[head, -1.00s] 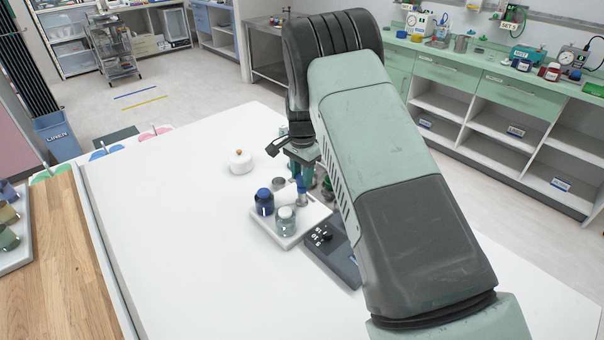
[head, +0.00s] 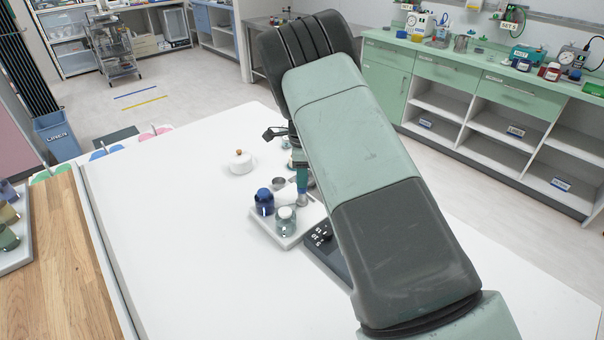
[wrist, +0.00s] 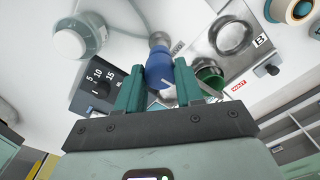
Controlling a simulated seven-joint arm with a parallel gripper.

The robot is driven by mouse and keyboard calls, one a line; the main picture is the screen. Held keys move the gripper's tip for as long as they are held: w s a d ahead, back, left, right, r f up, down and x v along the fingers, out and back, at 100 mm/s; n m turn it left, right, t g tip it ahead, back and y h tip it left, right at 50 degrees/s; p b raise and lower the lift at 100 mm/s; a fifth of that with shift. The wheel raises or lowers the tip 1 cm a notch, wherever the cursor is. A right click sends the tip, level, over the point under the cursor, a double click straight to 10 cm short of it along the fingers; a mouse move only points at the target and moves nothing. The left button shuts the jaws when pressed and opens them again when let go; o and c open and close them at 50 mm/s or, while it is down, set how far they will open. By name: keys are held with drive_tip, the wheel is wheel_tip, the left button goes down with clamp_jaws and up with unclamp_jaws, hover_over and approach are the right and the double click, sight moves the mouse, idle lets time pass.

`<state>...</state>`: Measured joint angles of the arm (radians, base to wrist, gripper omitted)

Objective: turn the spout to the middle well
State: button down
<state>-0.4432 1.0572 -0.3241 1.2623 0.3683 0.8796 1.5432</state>
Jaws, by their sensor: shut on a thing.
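My gripper (wrist: 158,90) shows in the wrist view with two teal fingers shut on a blue grip (wrist: 160,68). The grip has a white line on it and a grey end (wrist: 158,38). It seems to belong to the spout, whose outlet I cannot make out. A shiny steel well (wrist: 232,38) with a tag "B" lies to its right. A green round thing (wrist: 208,75) sits just right of the fingers, near a red "WAIT" label (wrist: 238,85).
A dark block with a dial marked 5, 10, 15 (wrist: 97,88) is left of the fingers. A white lidded pot (head: 241,163) stands farther back. The table's left part is clear.

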drive_tip(key=shift+m, duration=0.4)
drive_tip(key=c, duration=0.7)
unclamp_jaws()
wheel_tip(320, 180, up, 11)
drive_tip(key=shift+f, duration=0.1)
